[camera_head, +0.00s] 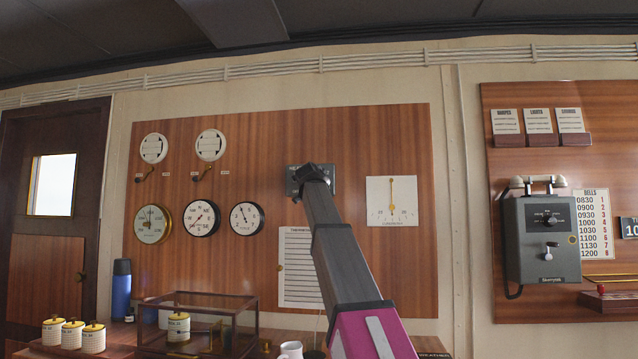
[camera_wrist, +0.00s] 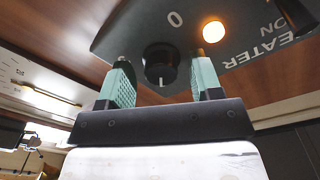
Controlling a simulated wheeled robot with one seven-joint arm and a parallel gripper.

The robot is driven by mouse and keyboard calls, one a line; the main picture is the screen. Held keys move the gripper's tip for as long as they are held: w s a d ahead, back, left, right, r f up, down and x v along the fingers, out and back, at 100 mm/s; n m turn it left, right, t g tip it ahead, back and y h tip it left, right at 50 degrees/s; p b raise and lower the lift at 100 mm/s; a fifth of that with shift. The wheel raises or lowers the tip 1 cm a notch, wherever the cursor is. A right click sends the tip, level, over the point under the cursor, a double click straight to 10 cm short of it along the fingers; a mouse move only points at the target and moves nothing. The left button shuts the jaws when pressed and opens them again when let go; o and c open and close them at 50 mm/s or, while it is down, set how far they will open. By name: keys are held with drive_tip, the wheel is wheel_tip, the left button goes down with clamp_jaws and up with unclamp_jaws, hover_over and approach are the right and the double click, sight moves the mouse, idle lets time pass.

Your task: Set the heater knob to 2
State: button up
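The heater panel (camera_head: 325,186) is a dark grey plate on the wooden wall board in the head view, partly hidden behind my arm. In the wrist view the panel (camera_wrist: 132,33) shows a "0", the words "HEATER" and "ON", and a lit orange lamp. The black round heater knob (camera_wrist: 160,60) is on it, with a small pale mark at its lower edge. I cannot tell its setting. My gripper (camera_wrist: 160,64) is open, with one teal finger on each side of the knob and a gap to each. My gripper (camera_head: 311,176) is at the panel in the head view.
Gauges (camera_head: 202,218) are to the left of the panel, a white square dial (camera_head: 391,201) is close on its right, and a paper chart (camera_head: 299,267) is below. A glass case (camera_head: 215,325) stands lower left. A grey telephone (camera_head: 541,238) hangs at right.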

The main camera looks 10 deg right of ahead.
drive_tip(key=v, duration=1)
drive_tip(key=shift+s, duration=0.4)
drive_tip(key=shift+s+a, duration=0.1)
drive_tip(key=shift+a, duration=0.05)
